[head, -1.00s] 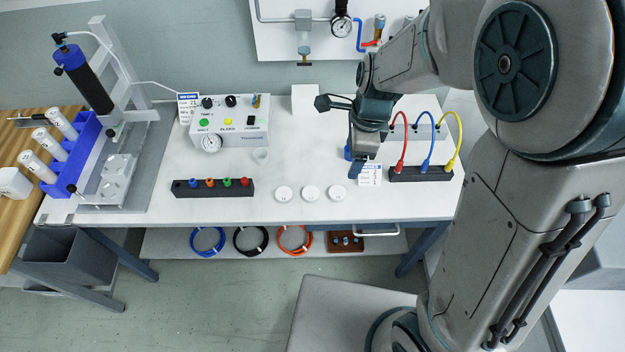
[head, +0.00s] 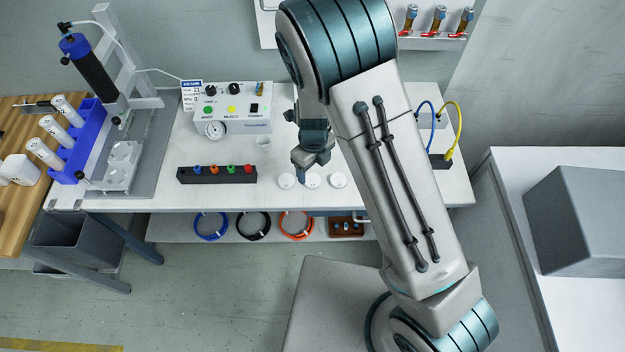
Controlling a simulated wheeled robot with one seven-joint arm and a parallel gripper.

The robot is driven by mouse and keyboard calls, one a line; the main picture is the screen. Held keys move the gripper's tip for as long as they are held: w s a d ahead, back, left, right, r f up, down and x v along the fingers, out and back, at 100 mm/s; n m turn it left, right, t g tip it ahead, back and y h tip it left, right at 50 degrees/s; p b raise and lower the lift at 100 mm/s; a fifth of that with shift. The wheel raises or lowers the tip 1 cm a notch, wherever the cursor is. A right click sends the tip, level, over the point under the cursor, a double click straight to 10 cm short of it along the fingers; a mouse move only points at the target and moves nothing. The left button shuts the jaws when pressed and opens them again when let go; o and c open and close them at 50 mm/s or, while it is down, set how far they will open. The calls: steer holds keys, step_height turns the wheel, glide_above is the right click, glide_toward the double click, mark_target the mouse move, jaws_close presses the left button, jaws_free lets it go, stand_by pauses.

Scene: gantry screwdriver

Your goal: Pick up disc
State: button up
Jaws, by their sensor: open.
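Three small white discs lie in a row near the front edge of the white bench: a left disc (head: 286,181), a middle disc (head: 313,183) and a right disc (head: 338,180). My gripper (head: 303,173) is open and points down at the row, over the gap between the left and middle discs. A finger overlaps the edge of the middle disc in the picture. I cannot tell its height above the bench or whether it touches a disc.
A black block with coloured knobs (head: 217,175) lies left of the discs. A control box (head: 232,108) with a gauge stands behind it, with a small clear cup (head: 264,142) nearby. My arm hides much of the bench's right side. Blue and yellow cables (head: 457,130) show beyond it.

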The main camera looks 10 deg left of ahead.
mark_target(314, 181)
steer(key=shift+w+d+f+p, duration=0.1)
steer(key=shift+f+p, duration=0.2)
steer(key=shift+f, duration=1.3)
steer(key=shift+w+f+p, duration=0.1)
steer(key=shift+f+p, duration=0.15)
steer(key=shift+f, duration=1.3)
steer(key=c, duration=1.1)
